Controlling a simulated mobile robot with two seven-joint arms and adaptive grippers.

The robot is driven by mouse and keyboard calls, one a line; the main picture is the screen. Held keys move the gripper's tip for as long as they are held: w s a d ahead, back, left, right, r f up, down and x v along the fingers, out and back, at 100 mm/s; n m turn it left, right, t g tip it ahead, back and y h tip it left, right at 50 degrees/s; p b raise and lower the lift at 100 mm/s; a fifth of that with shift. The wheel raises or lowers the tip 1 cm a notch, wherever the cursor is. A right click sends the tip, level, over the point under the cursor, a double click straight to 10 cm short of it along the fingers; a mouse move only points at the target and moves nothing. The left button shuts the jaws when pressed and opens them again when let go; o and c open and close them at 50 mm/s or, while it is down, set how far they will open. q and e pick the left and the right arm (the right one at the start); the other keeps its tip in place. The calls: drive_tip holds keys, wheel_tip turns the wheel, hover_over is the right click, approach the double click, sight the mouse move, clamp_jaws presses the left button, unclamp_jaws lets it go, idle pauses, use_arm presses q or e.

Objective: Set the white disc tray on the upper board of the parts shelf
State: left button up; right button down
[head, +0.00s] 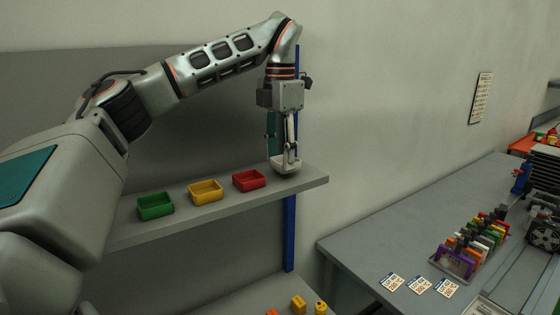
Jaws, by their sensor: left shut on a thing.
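The white disc tray (286,166) is at the right end of the upper board (228,207) of the parts shelf. My left gripper (289,157) reaches down from above and is shut on the tray. The tray appears to be at the board's surface, but I cannot tell whether it rests on it or hangs just above. My right gripper is not in view.
A red bin (249,181), a yellow bin (206,192) and a green bin (155,206) stand in a row left of the tray. A blue post (289,235) supports the shelf. Yellow parts (299,305) lie on a lower board. A grey bench (400,230) with several coloured parts stands right.

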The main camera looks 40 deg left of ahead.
use_arm(q)
drive_tip(key=shift+f, duration=0.85)
drive_tip(key=shift+f, duration=0.1)
drive_tip(key=o, duration=1)
drive_tip(key=shift+c, duration=0.2)
wheel_tip(320, 180, up, 12)
